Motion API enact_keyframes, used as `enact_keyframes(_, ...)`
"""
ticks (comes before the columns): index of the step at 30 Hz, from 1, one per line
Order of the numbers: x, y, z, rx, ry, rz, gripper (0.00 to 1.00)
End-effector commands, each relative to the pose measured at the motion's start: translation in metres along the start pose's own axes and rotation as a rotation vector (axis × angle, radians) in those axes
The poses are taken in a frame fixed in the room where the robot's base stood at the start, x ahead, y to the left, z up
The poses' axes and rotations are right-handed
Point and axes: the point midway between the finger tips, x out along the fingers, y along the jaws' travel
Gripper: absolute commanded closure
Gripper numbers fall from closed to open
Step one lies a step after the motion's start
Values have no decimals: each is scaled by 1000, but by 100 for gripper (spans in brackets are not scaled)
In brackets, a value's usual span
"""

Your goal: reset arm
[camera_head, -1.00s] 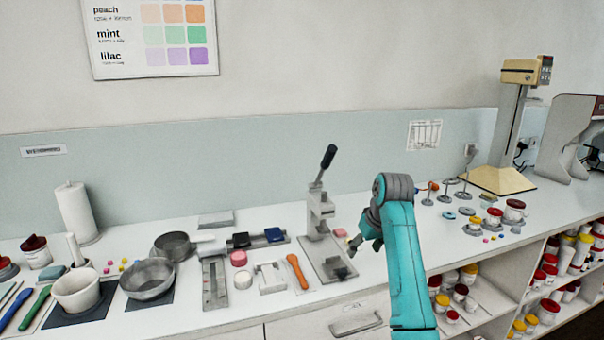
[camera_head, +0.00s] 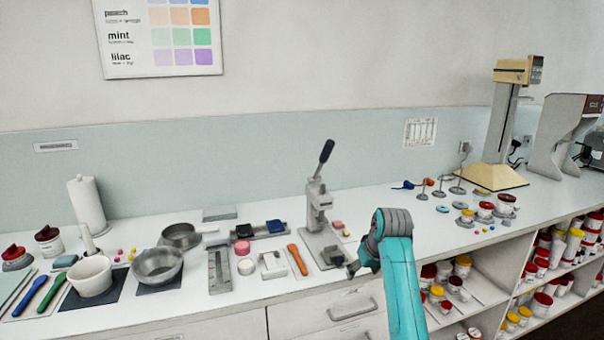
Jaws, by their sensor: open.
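My arm is teal with a grey joint at its top, rising from the bottom edge right of centre. My gripper (camera_head: 357,268) is small and dark in the head view, to the left of the grey joint. It is open, and nothing shows in it. It is near the counter's front edge, just right of the grey lever press (camera_head: 318,205). The arm partly hides the gripper, and I cannot tell its exact height over the counter.
The white counter (camera_head: 400,206) carries bowls, a white mortar (camera_head: 91,276), an orange-handled tool (camera_head: 297,259) and a paper towel roll (camera_head: 88,204) at left. Jars and small stands fill the right side, near a beige-based stand (camera_head: 492,178). Open shelves with jars lie below right.

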Motion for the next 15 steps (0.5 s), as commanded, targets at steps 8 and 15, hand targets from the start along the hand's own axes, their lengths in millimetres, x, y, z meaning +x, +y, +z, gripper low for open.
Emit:
enact_keyframes(8,62,-8,56,27,53,20,32)
enact_keyframes(15,119,-20,132,61,133,50,32)
